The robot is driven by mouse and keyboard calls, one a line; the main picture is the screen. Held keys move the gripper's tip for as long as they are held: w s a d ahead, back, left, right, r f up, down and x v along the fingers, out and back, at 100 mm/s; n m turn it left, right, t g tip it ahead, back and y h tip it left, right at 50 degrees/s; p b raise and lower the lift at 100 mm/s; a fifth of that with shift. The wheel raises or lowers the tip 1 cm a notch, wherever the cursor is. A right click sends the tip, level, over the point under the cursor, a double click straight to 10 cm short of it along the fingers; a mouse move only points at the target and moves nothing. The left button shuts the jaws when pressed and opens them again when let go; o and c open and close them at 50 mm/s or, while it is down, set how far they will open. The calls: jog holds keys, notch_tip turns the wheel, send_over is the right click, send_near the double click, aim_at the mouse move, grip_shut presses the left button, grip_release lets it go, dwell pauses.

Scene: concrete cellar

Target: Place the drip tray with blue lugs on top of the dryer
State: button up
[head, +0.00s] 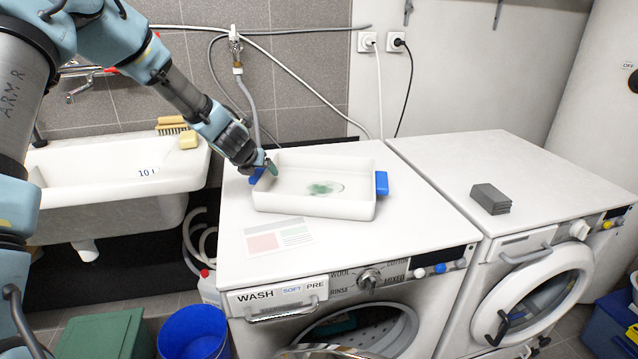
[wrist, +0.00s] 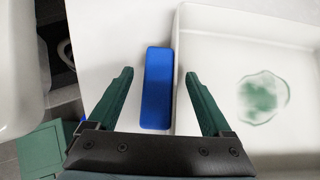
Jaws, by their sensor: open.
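The white drip tray (head: 315,207) sits flat on top of the left machine, the washer (head: 240,240). It has a blue lug (head: 381,183) at its right end and another at its left end, partly hidden behind my gripper. A green stain marks its floor. My gripper (head: 264,168) is open at the left end. In the wrist view, the left blue lug (wrist: 157,90) lies between the open fingers of my gripper (wrist: 158,74), and the right finger overlaps the tray's wall. Finger contact cannot be told. The dryer (head: 440,150) stands to the right of the washer.
A sheet (head: 278,238) lies in front of the tray. A sink (head: 110,175) stands left. A hose and cables hang on the wall behind the machines.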

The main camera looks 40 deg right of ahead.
grip_shut()
dwell(0.8)
dwell(0.7)
